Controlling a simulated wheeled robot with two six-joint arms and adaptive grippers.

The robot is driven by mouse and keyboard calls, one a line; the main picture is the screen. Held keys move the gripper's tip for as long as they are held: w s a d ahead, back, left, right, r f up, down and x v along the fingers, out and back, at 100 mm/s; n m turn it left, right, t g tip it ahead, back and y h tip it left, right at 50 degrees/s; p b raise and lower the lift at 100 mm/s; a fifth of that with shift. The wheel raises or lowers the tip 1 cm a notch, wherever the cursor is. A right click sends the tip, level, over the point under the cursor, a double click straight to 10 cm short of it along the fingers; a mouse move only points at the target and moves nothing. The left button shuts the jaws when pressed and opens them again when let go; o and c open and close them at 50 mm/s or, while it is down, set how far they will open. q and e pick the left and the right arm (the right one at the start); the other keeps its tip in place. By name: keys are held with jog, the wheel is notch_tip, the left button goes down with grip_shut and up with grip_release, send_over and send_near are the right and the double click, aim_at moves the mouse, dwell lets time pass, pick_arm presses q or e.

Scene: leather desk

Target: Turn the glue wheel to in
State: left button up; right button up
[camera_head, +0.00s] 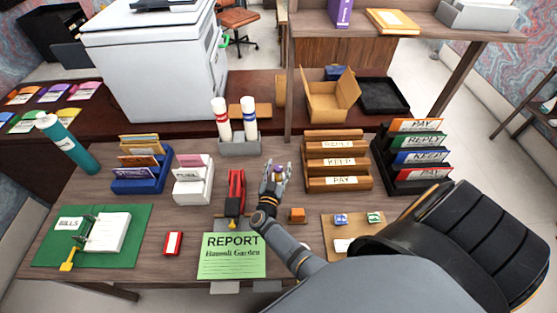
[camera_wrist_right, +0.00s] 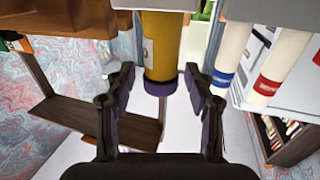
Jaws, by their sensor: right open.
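The glue stick shows in the right wrist view as a yellow cylinder (camera_wrist_right: 162,45) with a purple wheel (camera_wrist_right: 160,87) at its end. My right gripper (camera_wrist_right: 160,95) is open, with one finger on each side of the wheel and visible gaps between. In the head view my right gripper (camera_head: 275,180) is over the middle of the desk, with the purple wheel (camera_head: 278,176) just visible between its fingers. The fingers hide most of the glue stick there. Any mark on the wheel is too small to read. My left gripper is not in view.
A red stapler (camera_head: 235,188) stands just left of the right gripper, above a green report sheet (camera_head: 228,265). An orange block (camera_head: 297,214) lies to the right. Brown file trays (camera_head: 337,160) and a grey holder (camera_head: 240,147) with two white tubes stand behind.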

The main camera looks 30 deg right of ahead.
aim_at(278, 167)
notch_tip(278, 167, up, 10)
jog(key=shift+f, duration=0.1)
dwell(0.4)
